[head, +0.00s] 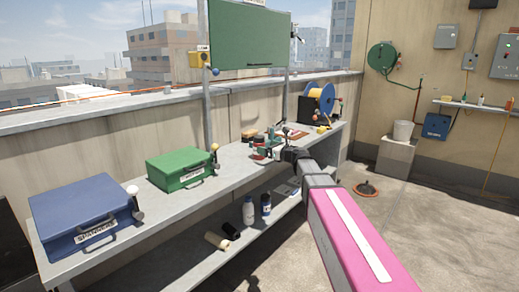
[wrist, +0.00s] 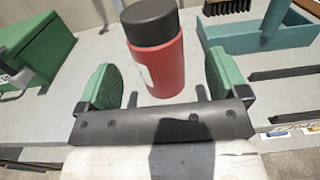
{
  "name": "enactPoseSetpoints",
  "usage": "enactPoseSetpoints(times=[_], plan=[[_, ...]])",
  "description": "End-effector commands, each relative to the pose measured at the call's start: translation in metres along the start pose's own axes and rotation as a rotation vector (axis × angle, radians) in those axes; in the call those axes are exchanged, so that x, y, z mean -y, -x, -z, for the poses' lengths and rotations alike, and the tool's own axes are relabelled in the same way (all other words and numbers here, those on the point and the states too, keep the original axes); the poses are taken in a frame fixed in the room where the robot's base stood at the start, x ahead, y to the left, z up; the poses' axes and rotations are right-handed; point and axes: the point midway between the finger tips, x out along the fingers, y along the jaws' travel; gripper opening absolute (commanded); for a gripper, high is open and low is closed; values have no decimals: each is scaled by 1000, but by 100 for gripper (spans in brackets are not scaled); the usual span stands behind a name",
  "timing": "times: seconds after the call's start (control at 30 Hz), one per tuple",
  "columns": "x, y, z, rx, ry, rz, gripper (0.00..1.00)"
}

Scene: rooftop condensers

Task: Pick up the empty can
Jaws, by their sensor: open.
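A red can (wrist: 162,68) with a dark grey top and a pale label stands upright on the grey bench in the wrist view. My gripper (wrist: 160,84) is open, with one green-padded finger on each side of the can. Clear gaps show between the pads and the can, and it does not look gripped. Whether the can is empty does not show. In the head view my gripper (head: 272,146) is over the bench, and the small red and green shapes there are hard to tell apart.
A green case (head: 181,167) and a blue case (head: 82,215) sit on the bench (head: 150,210) to the left. A blue and yellow reel (head: 319,98) stands at the far end. Bottles stand on the lower shelf.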

Motion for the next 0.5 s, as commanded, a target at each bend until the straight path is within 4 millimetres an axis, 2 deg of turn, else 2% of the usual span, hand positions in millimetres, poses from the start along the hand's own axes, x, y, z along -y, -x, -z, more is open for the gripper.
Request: enactPoseSetpoints(times=[0.17,0.4,0.5], plan=[[0,-13,0,0,1,-1,92],[-1,-47,1,0,1,-1,92],[-2,-53,1,0,1,-1,92]])
